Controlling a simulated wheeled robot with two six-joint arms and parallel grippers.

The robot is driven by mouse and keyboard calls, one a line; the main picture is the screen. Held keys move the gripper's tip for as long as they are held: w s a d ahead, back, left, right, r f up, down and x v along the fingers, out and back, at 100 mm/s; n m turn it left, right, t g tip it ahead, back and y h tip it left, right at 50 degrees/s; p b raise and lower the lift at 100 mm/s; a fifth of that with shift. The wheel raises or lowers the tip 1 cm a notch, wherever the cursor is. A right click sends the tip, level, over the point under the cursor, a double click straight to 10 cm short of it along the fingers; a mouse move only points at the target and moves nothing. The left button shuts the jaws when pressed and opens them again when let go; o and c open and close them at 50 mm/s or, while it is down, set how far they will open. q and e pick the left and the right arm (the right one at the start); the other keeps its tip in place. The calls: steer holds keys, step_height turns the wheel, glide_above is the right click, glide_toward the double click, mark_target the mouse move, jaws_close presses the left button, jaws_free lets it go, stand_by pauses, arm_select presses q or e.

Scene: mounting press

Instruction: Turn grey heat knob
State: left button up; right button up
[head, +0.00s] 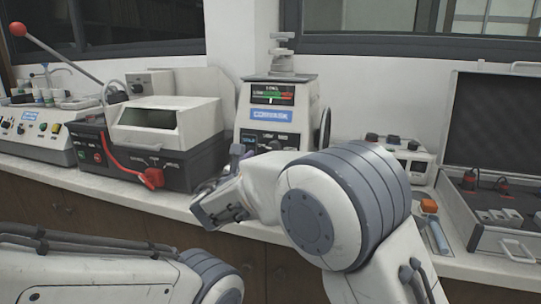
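I cannot single out the grey heat knob with certainty. A white upright machine (255,118) with a green-red gauge and blue label stands at the back middle. Its lower front is partly hidden by my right arm. A small grey-purple part (237,149) shows at its lower left, just above my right wrist; I cannot tell whether it is a knob. My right gripper (212,212) is in front of the counter's edge, below that machine, pointing left. Its finger gap is not clear. My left arm crosses the bottom left; its gripper is not seen.
A dark-and-white machine (150,140) with a red handle stands left of the middle, near a red-balled lever (19,29). A control box (35,130) with knobs is at far left. An open case (490,195) and small white box (405,155) are right. Room before the counter is free.

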mark_target(272, 149)
steer(key=x, duration=0.8)
steer(key=shift+w, duration=0.1)
